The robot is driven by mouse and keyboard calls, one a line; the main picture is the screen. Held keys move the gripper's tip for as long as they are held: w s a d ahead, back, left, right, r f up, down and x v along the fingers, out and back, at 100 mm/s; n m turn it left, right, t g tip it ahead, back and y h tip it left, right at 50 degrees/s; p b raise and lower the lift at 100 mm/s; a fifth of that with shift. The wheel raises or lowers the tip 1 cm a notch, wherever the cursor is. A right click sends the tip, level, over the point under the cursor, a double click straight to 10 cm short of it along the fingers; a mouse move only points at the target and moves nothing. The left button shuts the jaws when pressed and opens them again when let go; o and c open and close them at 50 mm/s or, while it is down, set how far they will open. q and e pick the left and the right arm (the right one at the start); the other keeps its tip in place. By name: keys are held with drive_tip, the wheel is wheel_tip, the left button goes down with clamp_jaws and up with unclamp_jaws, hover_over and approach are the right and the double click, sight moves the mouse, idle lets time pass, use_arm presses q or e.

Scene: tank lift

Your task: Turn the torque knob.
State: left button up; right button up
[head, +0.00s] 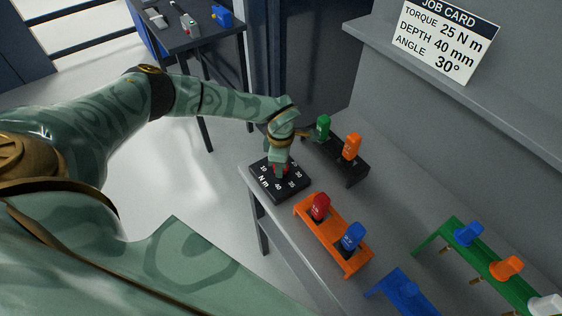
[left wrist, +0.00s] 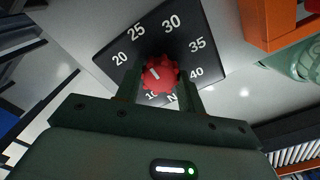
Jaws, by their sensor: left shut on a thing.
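The torque knob is a red, ridged knob (left wrist: 161,75) with a short white mark, on a black dial plate (head: 258,173) marked N m. The plate lies near the front corner of the grey bench. The left wrist view shows the plate's numbers 20, 25, 30, 35 and 40 around the knob. The white mark slants to the upper left in that view; its exact reading I cannot tell. My left gripper (head: 281,166) is shut on the knob, one finger on each side (left wrist: 158,85). It hides most of the knob in the head view. My right gripper is out of view.
The job card (head: 436,40) reads torque 25 N m, depth 40 mm, angle 30°. A black rack (head: 350,174), an orange rack (head: 333,240), a blue rack (head: 400,294) and a green rack (head: 470,262) stand right of the dial, several holding coloured-handled tools.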

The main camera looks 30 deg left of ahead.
use_arm(q)
drive_tip(key=o, duration=1)
drive_tip(key=shift+c, duration=0.2)
drive_tip(key=shift+r, duration=0.15)
wheel_tip(320, 180, up, 16)
drive_tip(key=p, duration=0.2)
